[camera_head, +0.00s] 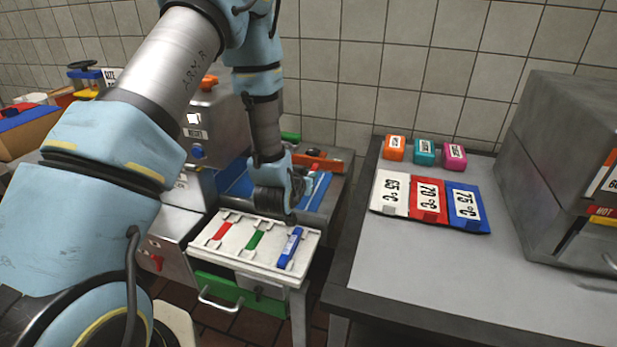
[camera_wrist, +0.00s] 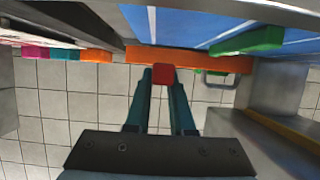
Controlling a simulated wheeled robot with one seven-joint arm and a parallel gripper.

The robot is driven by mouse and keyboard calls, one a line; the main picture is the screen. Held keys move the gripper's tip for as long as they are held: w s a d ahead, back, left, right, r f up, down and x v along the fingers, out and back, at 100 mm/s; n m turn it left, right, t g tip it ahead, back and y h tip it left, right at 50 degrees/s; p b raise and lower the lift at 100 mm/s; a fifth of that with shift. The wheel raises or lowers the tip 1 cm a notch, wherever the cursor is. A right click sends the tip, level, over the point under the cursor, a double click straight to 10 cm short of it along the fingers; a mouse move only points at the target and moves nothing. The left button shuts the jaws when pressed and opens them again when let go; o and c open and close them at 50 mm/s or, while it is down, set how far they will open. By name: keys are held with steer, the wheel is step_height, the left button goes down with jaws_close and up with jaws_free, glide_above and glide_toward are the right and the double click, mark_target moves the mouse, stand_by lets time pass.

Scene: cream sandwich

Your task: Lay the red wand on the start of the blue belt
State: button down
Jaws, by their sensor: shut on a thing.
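My gripper (camera_wrist: 163,85) is shut on the red wand (camera_wrist: 163,75); only the wand's red end shows between the teal fingertips in the wrist view. In the head view my wrist and hand hide most of the gripper, which is low by the blue belt (camera_head: 238,183). The belt also shows along the top of the wrist view (camera_wrist: 190,22). I cannot tell whether the wand touches the belt. A green bar (camera_wrist: 247,40) lies on the belt, and an orange bar (camera_wrist: 190,60) crosses beyond the fingertips.
On the right, a grey table (camera_head: 400,268) carries white, red and blue temperature pads and small coloured blocks (camera_head: 424,152). A grey machine (camera_head: 560,165) stands there.

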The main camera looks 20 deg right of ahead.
steer(key=shift+f, duration=0.55)
steer(key=shift+f+b, duration=0.35)
steer(key=shift+b, duration=0.05)
steer(key=shift+f+b, duration=0.3)
steer(key=shift+b, duration=0.05)
steer(key=c, duration=0.8)
jaws_free()
steer(key=shift+r, duration=0.1)
